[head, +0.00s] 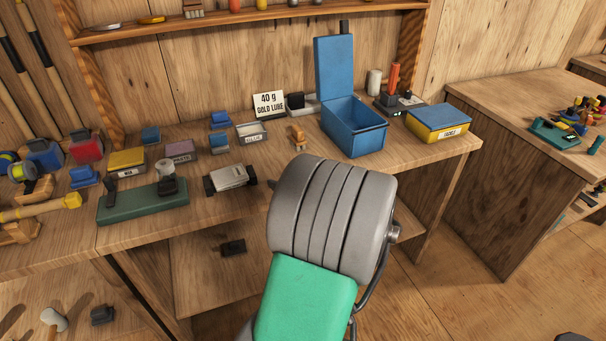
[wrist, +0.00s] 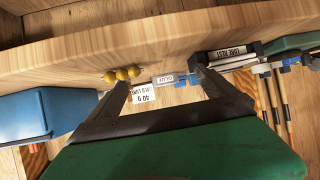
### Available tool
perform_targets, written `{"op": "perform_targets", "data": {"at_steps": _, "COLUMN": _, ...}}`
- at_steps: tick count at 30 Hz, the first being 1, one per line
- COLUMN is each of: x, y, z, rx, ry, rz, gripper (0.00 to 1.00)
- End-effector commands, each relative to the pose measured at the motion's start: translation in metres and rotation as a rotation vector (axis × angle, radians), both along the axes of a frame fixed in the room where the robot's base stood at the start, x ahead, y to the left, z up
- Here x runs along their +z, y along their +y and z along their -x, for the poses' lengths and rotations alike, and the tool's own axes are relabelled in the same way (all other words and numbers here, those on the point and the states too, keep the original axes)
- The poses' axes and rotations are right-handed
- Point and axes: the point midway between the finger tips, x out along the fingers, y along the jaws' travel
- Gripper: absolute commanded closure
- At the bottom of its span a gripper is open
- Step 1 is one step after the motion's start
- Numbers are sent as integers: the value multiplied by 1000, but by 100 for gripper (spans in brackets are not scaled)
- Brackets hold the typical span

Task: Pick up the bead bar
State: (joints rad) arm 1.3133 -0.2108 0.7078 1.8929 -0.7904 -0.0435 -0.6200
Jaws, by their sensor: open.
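The bead bar appears in the wrist view as a short row of yellow beads (wrist: 122,74) near the bench edge. In the head view it looks like a small orange-brown piece (head: 297,135) on the bench, left of the open blue box. My gripper (wrist: 164,82) is open in the wrist view, with nothing between its dark fingers. The beads show close to the tip of the left finger; I cannot tell how far apart they are in depth. In the head view my own arm hides the gripper.
The open blue box (head: 354,130) stands right of the bead bar. A "40 g gold lure" card (head: 269,104) and a small labelled tray (head: 251,133) stand behind and left. A pale lure rest (head: 229,178) lies near the front edge. Bare bench (head: 275,160) surrounds the piece.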

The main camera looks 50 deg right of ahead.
Motion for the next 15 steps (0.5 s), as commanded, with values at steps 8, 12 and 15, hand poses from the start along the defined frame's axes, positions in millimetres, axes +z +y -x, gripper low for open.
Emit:
{"op": "perform_targets", "data": {"at_steps": 8, "x": -5, "y": -57, "z": 29, "rx": -115, "ry": -100, "rz": 60, "gripper": 0}}
{"op": "perform_targets", "data": {"at_steps": 12, "x": -13, "y": -65, "z": 13, "rx": -114, "ry": -97, "rz": 58, "gripper": 0}}
{"op": "perform_targets", "data": {"at_steps": 15, "x": -20, "y": -73, "z": -2, "rx": -113, "ry": -96, "rz": 56, "gripper": 0}}
